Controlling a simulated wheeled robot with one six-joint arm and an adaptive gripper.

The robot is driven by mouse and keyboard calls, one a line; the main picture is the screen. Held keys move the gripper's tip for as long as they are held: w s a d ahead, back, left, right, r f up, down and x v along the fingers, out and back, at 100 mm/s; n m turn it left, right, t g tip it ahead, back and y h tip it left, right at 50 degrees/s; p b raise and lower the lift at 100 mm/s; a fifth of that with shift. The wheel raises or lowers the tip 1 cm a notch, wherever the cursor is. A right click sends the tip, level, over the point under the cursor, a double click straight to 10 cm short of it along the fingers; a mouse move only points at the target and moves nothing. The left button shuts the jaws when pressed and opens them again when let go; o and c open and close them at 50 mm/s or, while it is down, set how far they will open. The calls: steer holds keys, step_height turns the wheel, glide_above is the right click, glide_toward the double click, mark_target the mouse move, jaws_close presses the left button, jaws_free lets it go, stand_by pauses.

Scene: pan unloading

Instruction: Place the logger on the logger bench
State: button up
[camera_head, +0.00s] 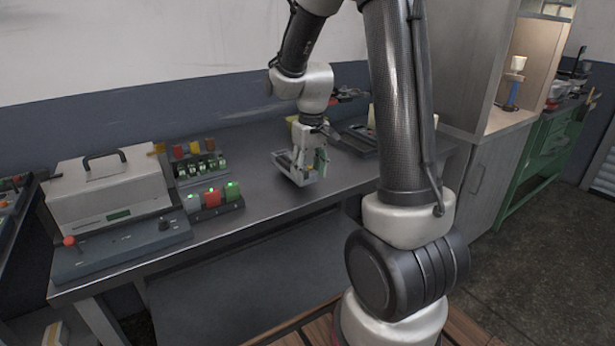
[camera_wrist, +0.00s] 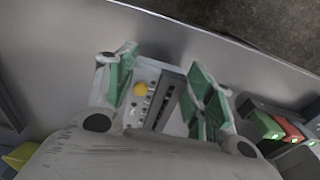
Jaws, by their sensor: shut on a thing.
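My gripper (camera_wrist: 160,95) is over the grey metal bench (camera_head: 262,222), right of the row of lit boxes. Its green-padded fingers are shut on a light grey device with a yellow button (camera_wrist: 140,89) and a dark bar, which I take to be the logger. In the head view my gripper (camera_head: 308,165) points down and partly hides the held device. I cannot tell whether the device touches the bench top.
A grey machine with a black handle (camera_head: 110,187) stands at the bench's left end. Several coloured boxes with green lights (camera_head: 213,199) sit beside it. A dark tray (camera_head: 356,135) lies behind my gripper. Free bench top lies in front. A green workbench (camera_head: 540,160) stands far right.

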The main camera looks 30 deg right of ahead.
steer(key=shift+f, duration=1)
steer(key=shift+f, duration=0.15)
steer(key=o, duration=1.1)
step_height(320, 180, up, 12)
steer(key=s+a+r+t, duration=0.1)
steer(key=s+r, duration=0.1)
steer(key=s, duration=0.8)
steer(key=s+a+r+t, duration=0.1)
steer(key=s+r+t, duration=0.1)
steer(key=s, duration=0.9)
steer(key=shift+a+r, duration=0.4)
steer(key=shift+r, duration=0.3)
steer(key=shift+s, duration=0.1)
